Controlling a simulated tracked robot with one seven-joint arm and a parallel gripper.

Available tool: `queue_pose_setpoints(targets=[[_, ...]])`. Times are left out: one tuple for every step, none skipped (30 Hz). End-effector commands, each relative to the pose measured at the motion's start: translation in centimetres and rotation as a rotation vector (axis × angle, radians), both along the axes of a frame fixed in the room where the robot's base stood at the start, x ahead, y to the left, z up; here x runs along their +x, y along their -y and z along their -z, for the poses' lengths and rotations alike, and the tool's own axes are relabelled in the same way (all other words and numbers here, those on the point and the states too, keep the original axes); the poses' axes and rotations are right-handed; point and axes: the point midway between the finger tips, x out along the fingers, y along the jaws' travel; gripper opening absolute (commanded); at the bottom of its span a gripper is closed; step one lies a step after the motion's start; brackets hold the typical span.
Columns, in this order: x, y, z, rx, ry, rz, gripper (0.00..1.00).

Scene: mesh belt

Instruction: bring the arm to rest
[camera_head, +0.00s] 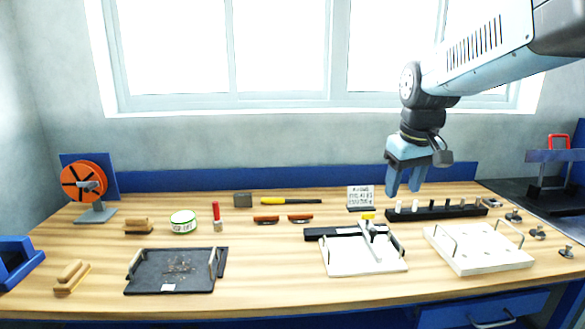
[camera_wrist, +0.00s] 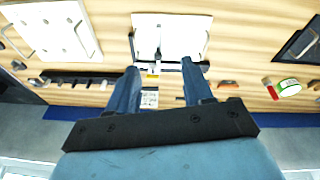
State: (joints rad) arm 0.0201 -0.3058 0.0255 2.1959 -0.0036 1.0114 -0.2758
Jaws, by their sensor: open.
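My gripper (camera_head: 404,190) hangs from my arm above the back right part of the wooden workbench (camera_head: 270,270), fingers pointing down. Its two blue fingers are spread apart with nothing between them. In the wrist view my gripper (camera_wrist: 155,82) shows the same open fingers against the bench below. It is clear of the bench top, near a small printed sign (camera_head: 361,197) and a black rack (camera_head: 437,212) holding white pegs.
A white fixture plate (camera_head: 363,262) and a white board with handles (camera_head: 478,250) lie at front right. A dark tray (camera_head: 172,272) lies at front left. An orange reel (camera_head: 88,182) stands at back left. A window and wall rise behind the bench.

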Motion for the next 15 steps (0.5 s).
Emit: queue_pose_setpoints(targets=[[-1.4,0.0,-0.3,0.005,0.025,0.02,0.51],[-2.1,0.0,-0.3,0.009,0.036,0.033,0.51],[-3.1,0.0,-0.4,0.014,0.052,0.051,0.51],[-3.8,0.1,-0.5,0.019,0.064,0.064,0.51],[-4.5,0.1,-0.5,0.022,0.077,0.076,0.51],[-5.5,0.1,-0.5,0.029,0.093,0.094,0.51],[-6.2,0.1,-0.4,0.034,0.105,0.106,0.51],[-6.9,0.1,-0.4,0.039,0.118,0.119,0.51],[-7.8,0.1,-0.3,0.046,0.133,0.136,0.51],[-8.5,0.2,-0.2,0.052,0.145,0.149,0.51],[-9.1,0.2,-0.1,0.057,0.156,0.162,0.51],[-10.0,0.2,0.0,0.064,0.173,0.176,0.51],[-10.5,0.2,0.2,0.069,0.184,0.188,0.51],[-11.1,0.2,0.3,0.075,0.193,0.198,0.51],[-11.8,0.2,0.5,0.082,0.205,0.212,0.51]])
